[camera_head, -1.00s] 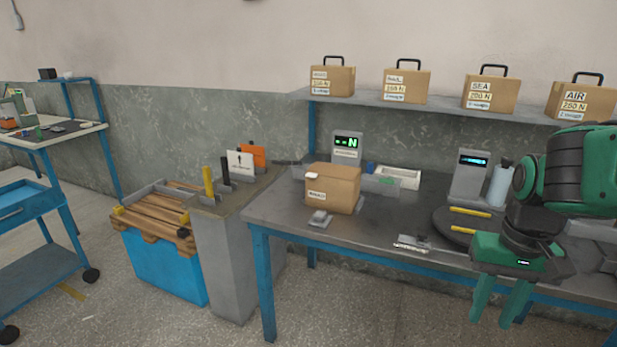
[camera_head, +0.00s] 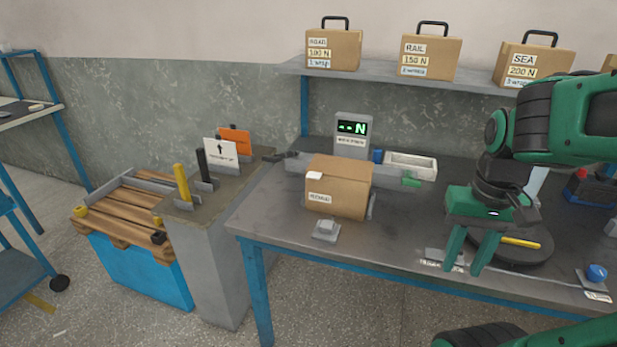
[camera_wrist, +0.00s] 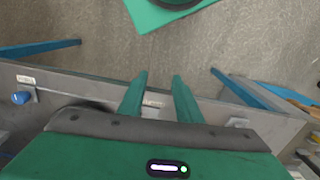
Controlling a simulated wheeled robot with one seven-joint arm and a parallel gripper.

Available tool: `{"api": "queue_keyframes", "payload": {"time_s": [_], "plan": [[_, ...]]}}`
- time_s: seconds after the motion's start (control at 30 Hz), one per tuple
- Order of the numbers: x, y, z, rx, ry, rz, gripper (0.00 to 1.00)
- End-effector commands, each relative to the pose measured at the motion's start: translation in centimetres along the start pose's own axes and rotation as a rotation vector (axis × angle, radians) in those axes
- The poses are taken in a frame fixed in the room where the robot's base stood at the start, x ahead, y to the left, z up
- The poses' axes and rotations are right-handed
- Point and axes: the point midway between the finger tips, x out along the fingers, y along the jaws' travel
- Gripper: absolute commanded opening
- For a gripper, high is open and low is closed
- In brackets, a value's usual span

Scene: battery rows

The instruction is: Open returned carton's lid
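The returned carton (camera_head: 338,190) is a brown cardboard box with a label low on its front and a small white tag at its top left corner. It stands on the grey workbench (camera_head: 290,225), left of my gripper, and its lid looks shut. My gripper (camera_head: 463,270) points down near the bench's front edge, right of the carton and apart from it. Its two green fingers are spread with nothing between them. In the wrist view my gripper (camera_wrist: 160,85) shows the same gap, over the bench edge and floor; the carton is not clear there.
A small grey block on a plate (camera_head: 326,230) lies before the carton. A display (camera_head: 352,135) and a white tray (camera_head: 410,166) stand behind it. A round dark turntable (camera_head: 515,252) is right of my gripper. Labelled cartons (camera_head: 333,49) line the shelf above. Floor before the bench is open.

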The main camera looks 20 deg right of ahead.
Motion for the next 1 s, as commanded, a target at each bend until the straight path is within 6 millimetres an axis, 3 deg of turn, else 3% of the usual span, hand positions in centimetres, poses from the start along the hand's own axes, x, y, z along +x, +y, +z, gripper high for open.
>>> {"api": "queue_keyframes", "payload": {"time_s": [0.13,0.2,0.27,0.37,0.67,1.0], "plan": [[0.0,0.0,0.0,0.000,0.000,0.000,0.31],[-0.1,0.1,0.2,0.000,0.002,0.000,0.48],[-0.3,0.5,0.8,0.004,0.009,-0.002,0.50],[0.2,0.3,0.1,0.028,0.003,0.019,0.50],[4.3,-1.6,-5.3,0.202,0.040,0.215,0.50],[7.8,-5.6,-11.3,0.337,0.314,0.466,0.50]]}}
